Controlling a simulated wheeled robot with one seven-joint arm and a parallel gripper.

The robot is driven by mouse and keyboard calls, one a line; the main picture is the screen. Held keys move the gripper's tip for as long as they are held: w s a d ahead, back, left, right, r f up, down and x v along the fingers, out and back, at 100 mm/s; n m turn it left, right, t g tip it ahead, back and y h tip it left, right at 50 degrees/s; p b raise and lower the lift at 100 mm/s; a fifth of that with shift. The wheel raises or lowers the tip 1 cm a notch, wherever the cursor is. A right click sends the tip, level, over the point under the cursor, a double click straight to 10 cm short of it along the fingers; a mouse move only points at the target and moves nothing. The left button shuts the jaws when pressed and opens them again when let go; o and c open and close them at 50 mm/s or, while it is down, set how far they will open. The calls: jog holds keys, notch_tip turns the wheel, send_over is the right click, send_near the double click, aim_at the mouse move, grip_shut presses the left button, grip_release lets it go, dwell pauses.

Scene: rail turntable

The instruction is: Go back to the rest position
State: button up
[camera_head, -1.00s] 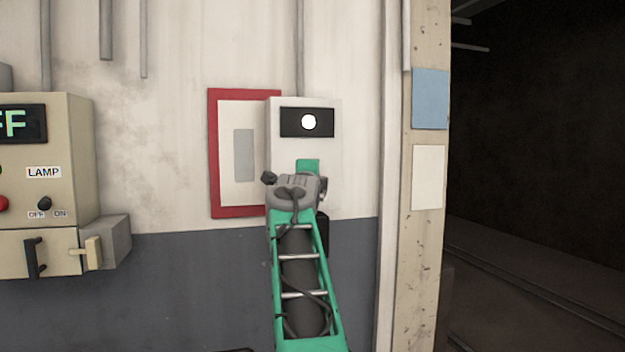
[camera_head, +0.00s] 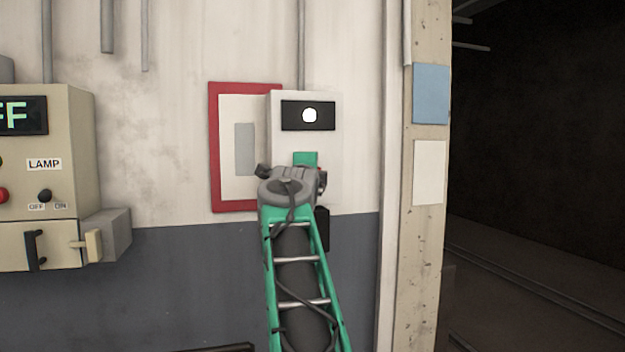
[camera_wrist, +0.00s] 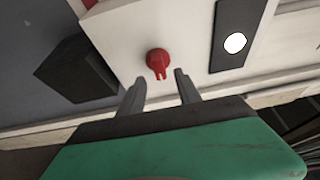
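My gripper (camera_wrist: 160,76) is open in the wrist view, with its two grey fingers apart. A red knob (camera_wrist: 158,62) on a pale box (camera_wrist: 125,30) shows just beyond and between the fingertips, and nothing appears held. In the head view my green arm reaches up from below to the white wall box (camera_head: 333,142). The box has a black panel with a lit white round lamp (camera_head: 310,115), also seen in the wrist view (camera_wrist: 235,43). My arm hides the lower part of the box, and the fingers are hidden in the head view.
A red-framed panel (camera_head: 215,150) is on the wall left of the box. A beige control cabinet (camera_head: 75,150) with a LAMP label and handles juts out at far left. A beige pillar (camera_head: 424,270) and a dark opening with rails (camera_head: 540,290) are at right.

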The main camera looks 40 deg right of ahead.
jog(key=v, duration=0.3)
jog(key=shift+s+a+b, duration=0.1)
jog(key=shift+a+b, duration=0.1)
jog(key=shift+b, duration=0.1)
